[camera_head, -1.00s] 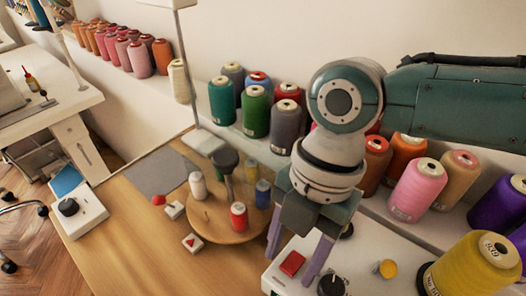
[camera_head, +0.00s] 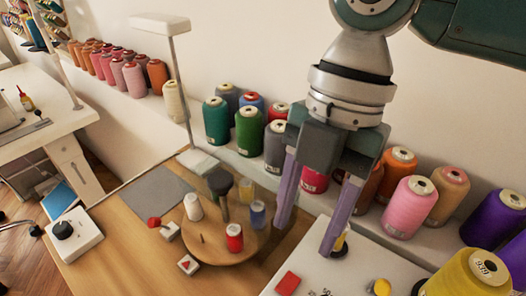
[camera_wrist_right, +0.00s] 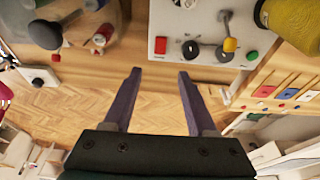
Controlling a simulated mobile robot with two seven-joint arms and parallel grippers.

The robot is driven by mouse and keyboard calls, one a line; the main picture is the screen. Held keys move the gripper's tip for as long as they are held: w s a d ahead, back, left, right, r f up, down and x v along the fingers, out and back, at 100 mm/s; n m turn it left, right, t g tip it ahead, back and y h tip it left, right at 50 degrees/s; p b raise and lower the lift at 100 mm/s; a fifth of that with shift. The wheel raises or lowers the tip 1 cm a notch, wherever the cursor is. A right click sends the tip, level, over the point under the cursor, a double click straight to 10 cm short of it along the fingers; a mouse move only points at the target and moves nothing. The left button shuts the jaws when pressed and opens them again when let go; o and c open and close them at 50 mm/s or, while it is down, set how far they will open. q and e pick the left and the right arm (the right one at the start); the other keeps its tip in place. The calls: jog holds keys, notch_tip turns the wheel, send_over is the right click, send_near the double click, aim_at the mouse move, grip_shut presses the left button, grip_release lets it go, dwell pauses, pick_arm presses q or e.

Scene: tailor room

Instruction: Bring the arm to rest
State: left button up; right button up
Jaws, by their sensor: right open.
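My right gripper (camera_head: 305,232) hangs from the arm that comes in from the upper right. Its two purple fingers are apart and nothing is between them. They point down above the area between the round wooden turntable (camera_head: 212,246) and the white panel (camera_head: 335,265). In the right wrist view the open fingers (camera_wrist_right: 158,75) also show empty, with wooden floor beyond them. The turntable carries small white, red, yellow and blue spools and a dark-topped post. My left gripper is not in view.
Many thread cones stand on the back ledge, among them a green cone (camera_head: 248,131) and a pink cone (camera_head: 408,206). A large yellow cone (camera_head: 468,275) stands front right. A lamp (camera_head: 160,24) rises behind the table. A white knob box (camera_head: 73,234) sits at the left; bare wood lies near it.

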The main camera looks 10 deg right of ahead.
jog(key=s+a+r+m+t+y+p, duration=0.25)
jog(key=s+a+m+p, duration=0.35)
jog(key=m, duration=0.4)
jog(key=s+d+r+m+t+h+p, duration=0.25)
jog(key=s+d+m+h, duration=0.4)
jog(key=d+m, duration=0.75)
notch_tip(320, 180, up, 38)
jog(key=y+p, duration=0.1)
jog(key=p, duration=3.6)
jog(key=shift+s+y, duration=0.4)
jog(key=shift+s, duration=0.05)
jog(key=shift+a+r, duration=0.1)
